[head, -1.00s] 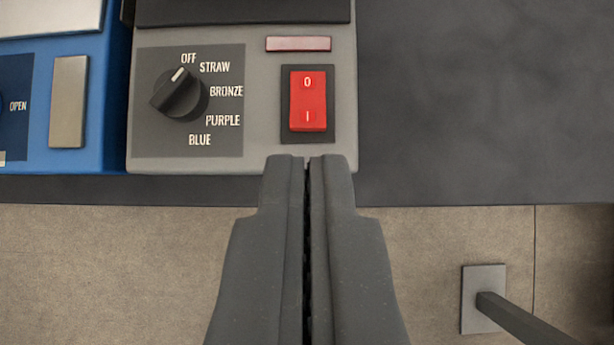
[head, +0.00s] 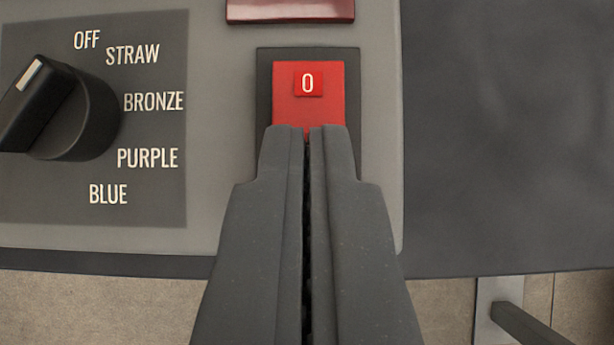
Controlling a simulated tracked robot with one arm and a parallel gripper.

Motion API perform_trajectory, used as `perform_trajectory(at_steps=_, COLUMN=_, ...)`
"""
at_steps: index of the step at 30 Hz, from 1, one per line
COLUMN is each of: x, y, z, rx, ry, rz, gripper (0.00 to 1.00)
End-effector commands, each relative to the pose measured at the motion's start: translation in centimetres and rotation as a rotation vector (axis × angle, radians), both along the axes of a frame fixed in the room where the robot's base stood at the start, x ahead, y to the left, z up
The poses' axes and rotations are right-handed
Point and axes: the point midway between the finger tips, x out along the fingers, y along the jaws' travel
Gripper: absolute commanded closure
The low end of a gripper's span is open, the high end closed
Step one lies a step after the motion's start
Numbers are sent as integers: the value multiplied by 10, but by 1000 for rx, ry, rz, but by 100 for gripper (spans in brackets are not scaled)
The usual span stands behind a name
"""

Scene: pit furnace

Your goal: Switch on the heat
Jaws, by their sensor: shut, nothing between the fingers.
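The red rocker switch (head: 308,100) sits in a dark frame on the grey control panel (head: 225,150). Its upper half with the 0 mark shows. Its lower half is hidden behind my fingertips. My gripper (head: 308,132) is shut and empty, with its tips over the lower part of the rocker. I cannot tell whether they touch it. A dark red lamp strip (head: 290,10) above the switch looks unlit.
The dial's scale reads OFF, STRAW, BRONZE, PURPLE and BLUE. A dark bare surface (head: 500,140) lies to the right of the panel. Below its front edge is a tan floor (head: 100,310) with a grey plate and dark bar (head: 510,315) at the lower right.

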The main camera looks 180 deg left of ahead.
Motion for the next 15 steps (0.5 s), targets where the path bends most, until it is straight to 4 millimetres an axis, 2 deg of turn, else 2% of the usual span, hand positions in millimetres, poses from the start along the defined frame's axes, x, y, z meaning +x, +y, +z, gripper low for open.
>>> perform_trajectory(at_steps=15, x=-1, y=0, z=-6, rx=-1, ry=-8, rz=1, gripper=100)
